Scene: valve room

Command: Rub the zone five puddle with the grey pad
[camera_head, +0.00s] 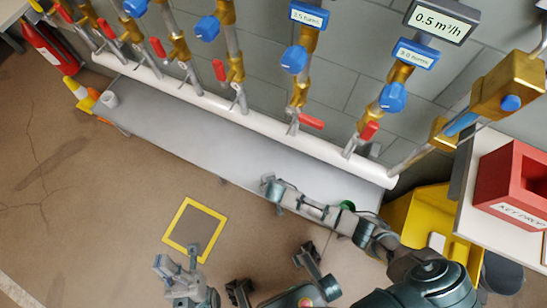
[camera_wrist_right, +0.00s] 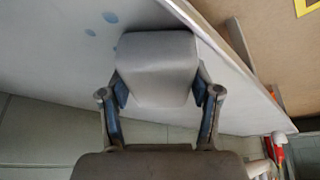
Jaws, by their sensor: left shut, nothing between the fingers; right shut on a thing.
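The grey pad (camera_wrist_right: 157,68) is a rounded light block between the fingers of my right gripper (camera_wrist_right: 160,88) in the wrist view. That gripper is shut on it, over the grey bench (camera_wrist_right: 50,65). No zone number is readable there. In the head view my right gripper (camera_head: 272,187) is at the bench's front edge, and the pad is hard to make out. My left gripper (camera_head: 176,268) is shut and empty, low over the floor, away from the bench.
A white pipe (camera_head: 250,118) with several valves runs along the bench's back. A yellow container (camera_head: 412,222) and a red key-drop box (camera_head: 515,185) are at right. A yellow-framed square (camera_head: 194,230) marks the floor.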

